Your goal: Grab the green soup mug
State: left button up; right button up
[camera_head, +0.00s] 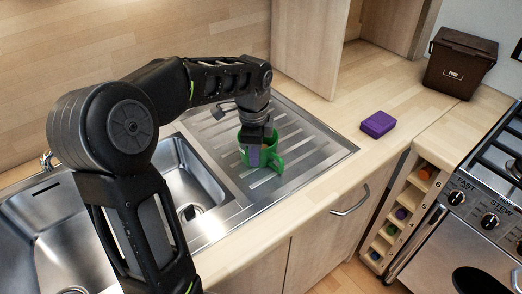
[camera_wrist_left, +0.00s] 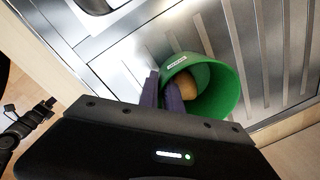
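The green soup mug (camera_head: 274,163) stands on the ribbed steel drainboard in the head view, partly hidden by my left gripper. In the left wrist view the mug (camera_wrist_left: 224,90) shows its open mouth, a small white label and a tan, rounded thing inside. My left gripper (camera_head: 262,153) reaches down at the mug. In the left wrist view the purple fingers of the gripper (camera_wrist_left: 161,92) are close together at the mug's left rim, seemingly one on each side of its wall. Whether they press on it cannot be told.
The steel sink (camera_head: 180,165) lies left of the drainboard (camera_head: 315,149). A purple block (camera_head: 378,124) and a dark brown food bin (camera_head: 460,63) stand on the wooden counter. The range cooker (camera_head: 470,225) is at the right. A wooden cabinet (camera_head: 307,45) hangs behind the drainboard.

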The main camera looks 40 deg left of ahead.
pick_arm(q)
grip_shut()
dwell(1.1)
jog(key=shift+r, duration=0.1)
notch_tip(320, 180, up, 10)
jog(key=shift+f, duration=0.1)
dwell(0.6)
